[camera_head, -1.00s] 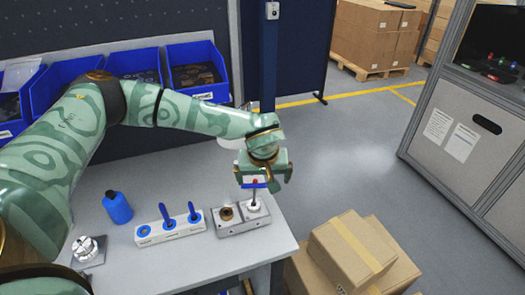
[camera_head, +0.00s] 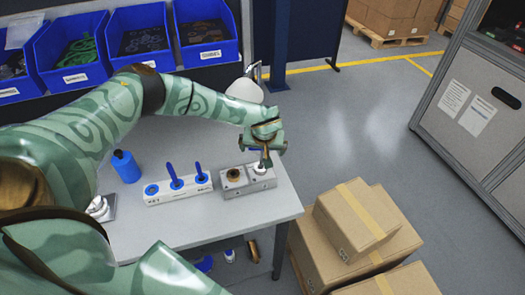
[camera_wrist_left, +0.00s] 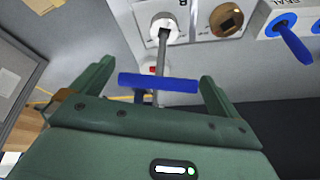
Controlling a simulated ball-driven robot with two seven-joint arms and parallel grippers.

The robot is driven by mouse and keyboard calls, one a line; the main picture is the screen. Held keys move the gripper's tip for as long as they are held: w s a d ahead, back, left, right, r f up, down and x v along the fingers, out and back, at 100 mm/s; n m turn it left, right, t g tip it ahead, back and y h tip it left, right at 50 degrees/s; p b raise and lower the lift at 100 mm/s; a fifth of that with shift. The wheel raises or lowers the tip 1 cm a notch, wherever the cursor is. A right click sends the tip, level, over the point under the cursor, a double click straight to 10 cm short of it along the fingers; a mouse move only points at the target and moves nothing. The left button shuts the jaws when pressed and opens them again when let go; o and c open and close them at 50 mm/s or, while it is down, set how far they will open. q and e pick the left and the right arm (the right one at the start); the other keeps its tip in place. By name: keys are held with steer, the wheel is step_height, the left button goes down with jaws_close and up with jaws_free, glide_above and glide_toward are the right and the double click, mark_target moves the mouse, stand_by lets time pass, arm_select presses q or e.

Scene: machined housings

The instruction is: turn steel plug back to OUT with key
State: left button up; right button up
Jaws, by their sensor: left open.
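A grey metal housing (camera_head: 247,187) lies at the right end of the bench. It carries a brass plug (camera_head: 233,175) on the left and a white-rimmed steel plug (camera_head: 260,169) on the right. The key has a steel shaft (camera_wrist_left: 162,48) and a blue crossbar handle (camera_wrist_left: 158,82). Its far end meets the steel plug (camera_wrist_left: 165,27) in the left wrist view. My left gripper (camera_head: 265,160) is above the steel plug and hides the handle in the head view. Its jaws are open, one on each side of the handle, with gaps visible. My right gripper is out of view.
A white rack (camera_head: 178,190) with blue-ringed holes and blue-handled keys stands left of the housing. A blue bottle (camera_head: 126,167) is farther left. Blue bins (camera_head: 141,35) line the back. Cardboard boxes (camera_head: 350,225) stand on the floor right of the bench.

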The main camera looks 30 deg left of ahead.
arm_select(q)
steer(key=shift+w+a+f, duration=0.1)
steer(key=shift+w+f, duration=0.05)
steer(key=shift+f, duration=0.35)
steer(key=shift+c, duration=0.3)
steer(key=c, duration=1.5)
steer(key=shift+s+r, duration=0.25)
jaws_close()
steer(key=shift+w, duration=0.1)
steer(key=shift+w+d, duration=0.25)
steer(key=shift+o, duration=1.3)
jaws_free()
steer(key=shift+w, duration=0.1)
steer(key=shift+a+f, duration=0.15)
steer(key=shift+f, duration=0.05)
